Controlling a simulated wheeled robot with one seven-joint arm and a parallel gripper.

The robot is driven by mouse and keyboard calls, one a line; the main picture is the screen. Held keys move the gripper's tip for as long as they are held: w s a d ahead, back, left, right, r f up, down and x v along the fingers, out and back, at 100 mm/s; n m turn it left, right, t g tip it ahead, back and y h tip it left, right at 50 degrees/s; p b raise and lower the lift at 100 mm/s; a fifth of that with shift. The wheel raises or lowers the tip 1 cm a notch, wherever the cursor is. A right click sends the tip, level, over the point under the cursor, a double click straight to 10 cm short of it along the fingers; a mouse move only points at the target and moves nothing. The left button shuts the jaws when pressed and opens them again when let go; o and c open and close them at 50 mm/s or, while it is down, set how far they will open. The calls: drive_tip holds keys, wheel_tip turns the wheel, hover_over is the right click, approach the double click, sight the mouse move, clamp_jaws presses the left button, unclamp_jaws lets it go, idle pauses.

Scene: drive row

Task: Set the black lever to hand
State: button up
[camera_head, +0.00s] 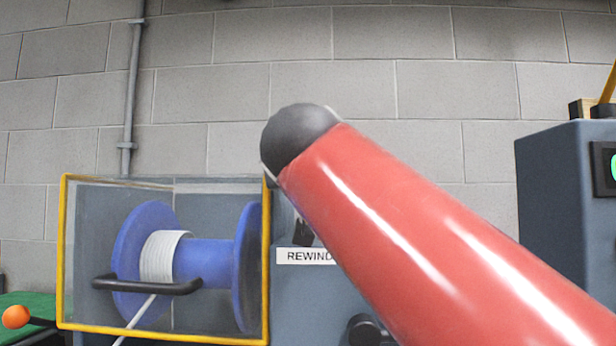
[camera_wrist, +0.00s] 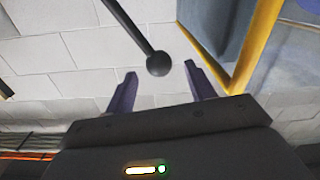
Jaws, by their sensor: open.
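The black lever (camera_wrist: 136,30) shows in the wrist view as a thin black rod slanting in from the top edge, ending in a round black knob (camera_wrist: 158,63). My gripper (camera_wrist: 160,70) is open, with its two dark fingers on either side of the knob's near side. The knob is around the line of the fingertips; I cannot tell whether it touches either finger. In the head view my red arm covers the middle and right, and my gripper is hidden. The lever's base and its position markings are not visible.
A yellow-framed clear guard (camera_head: 64,255) with a black handle (camera_head: 147,286) covers a blue spool of white cable (camera_head: 164,258). Beside it is a grey panel labelled REWIND (camera_head: 308,256). An orange ball knob (camera_head: 15,317) is at far left. A dark cabinet (camera_head: 555,190) stands right.

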drive_tip(key=w+p, duration=0.2)
drive_tip(key=w, duration=0.5)
drive_tip(key=shift+s+d, duration=0.1)
drive_tip(key=shift+c, duration=0.3)
clamp_jaws()
